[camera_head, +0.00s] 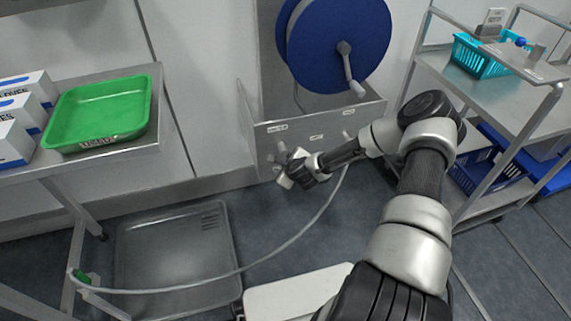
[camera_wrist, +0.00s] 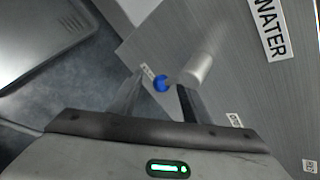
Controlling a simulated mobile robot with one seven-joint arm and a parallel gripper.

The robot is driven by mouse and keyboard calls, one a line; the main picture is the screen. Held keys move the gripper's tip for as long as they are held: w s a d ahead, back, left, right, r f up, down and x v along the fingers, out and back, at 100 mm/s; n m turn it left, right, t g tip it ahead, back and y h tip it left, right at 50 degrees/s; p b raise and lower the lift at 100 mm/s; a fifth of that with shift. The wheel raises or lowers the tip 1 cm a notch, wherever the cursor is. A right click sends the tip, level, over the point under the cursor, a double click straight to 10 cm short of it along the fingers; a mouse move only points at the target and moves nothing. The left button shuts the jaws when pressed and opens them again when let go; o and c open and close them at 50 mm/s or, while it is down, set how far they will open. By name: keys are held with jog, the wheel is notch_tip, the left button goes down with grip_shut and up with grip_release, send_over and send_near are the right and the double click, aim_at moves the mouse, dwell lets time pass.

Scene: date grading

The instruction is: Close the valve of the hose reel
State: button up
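The hose reel has a blue drum (camera_head: 335,45) with a grey crank, mounted above a grey metal panel (camera_head: 320,150) with small labels. My gripper (camera_head: 285,180) is at the panel's lower left and hides part of it. In the wrist view, a silver cylindrical fitting (camera_wrist: 200,65) sticks out from the panel, with a small round blue part (camera_wrist: 161,84) beside it. My gripper (camera_wrist: 157,86) is open, its fingers apart. The blue part shows between the fingertips, and the right finger overlaps the fitting's lower end. I cannot tell whether they touch or which way the valve is set.
A thin hose (camera_head: 310,225) loops from the panel across the floor to a green nozzle (camera_head: 82,277) by the left table. That table holds a green tray (camera_head: 140,120) and white boxes. A cart (camera_head: 470,75) with blue baskets stands right. A "WATER" label (camera_wrist: 271,28) is on the panel.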

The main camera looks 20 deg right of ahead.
jog(key=shift+r, duration=0.15)
jog(key=p+v, duration=0.4)
jog(key=v, duration=1.3)
jog(key=shift+s+a+r, duration=0.1)
jog(key=shift+s, duration=0.05)
